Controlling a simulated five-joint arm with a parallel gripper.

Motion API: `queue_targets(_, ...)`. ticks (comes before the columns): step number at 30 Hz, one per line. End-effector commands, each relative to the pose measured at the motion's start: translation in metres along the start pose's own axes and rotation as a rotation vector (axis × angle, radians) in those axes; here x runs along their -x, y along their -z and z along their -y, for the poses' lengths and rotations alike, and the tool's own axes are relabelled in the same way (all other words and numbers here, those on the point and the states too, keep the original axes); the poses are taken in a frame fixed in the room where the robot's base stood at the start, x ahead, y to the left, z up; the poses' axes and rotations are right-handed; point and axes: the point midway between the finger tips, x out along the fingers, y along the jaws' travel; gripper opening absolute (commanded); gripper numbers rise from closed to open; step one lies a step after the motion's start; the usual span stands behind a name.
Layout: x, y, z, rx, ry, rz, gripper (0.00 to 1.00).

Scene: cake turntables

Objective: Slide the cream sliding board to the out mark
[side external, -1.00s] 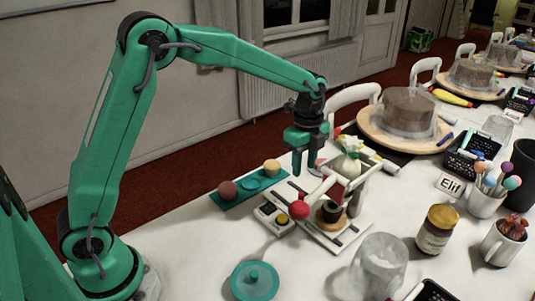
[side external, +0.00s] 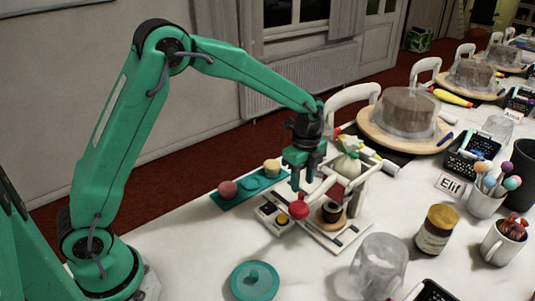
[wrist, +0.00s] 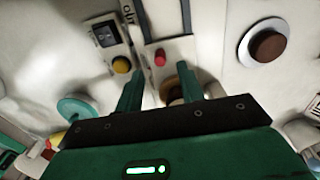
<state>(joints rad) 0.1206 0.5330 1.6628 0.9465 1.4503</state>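A cream board (side external: 345,237) with dark strips lies under a small white-framed press (side external: 358,185) in the side external view. A dark round piece on a pale base (side external: 331,214) stands on it. In the wrist view, a cream panel (wrist: 168,18) with dark lines and partly cut-off lettering shows ahead of the fingers. I cannot read the lettering clearly. My gripper (side external: 303,184) points down beside the press, near its red ball knob (side external: 299,210). In the wrist view, my gripper (wrist: 160,88) has its fingers apart, with a brown round thing (wrist: 174,92) partly hidden beyond them.
A control box with a yellow button (side external: 282,219) sits beside the board. A green tray (side external: 250,185) with small round items lies behind it. A green lidded disc (side external: 255,280), a clear upturned cup (side external: 380,263) and a jar (side external: 437,228) stand nearby. The left tabletop is fairly clear.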

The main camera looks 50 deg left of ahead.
Motion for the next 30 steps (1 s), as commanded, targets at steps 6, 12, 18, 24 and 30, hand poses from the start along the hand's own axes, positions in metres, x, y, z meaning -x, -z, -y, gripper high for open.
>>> queue_targets(6,-0.019,0.000,0.000,0.000,-0.001,0.000,0.38)
queue_targets(12,-0.036,0.000,0.000,0.000,-0.002,0.000,0.38)
queue_targets(18,-0.043,0.000,0.000,0.000,0.001,0.000,0.20)
queue_targets(24,-0.043,0.000,0.000,0.000,0.001,0.000,0.02)
queue_targets(30,-0.043,0.000,0.001,0.000,0.002,0.000,0.02)
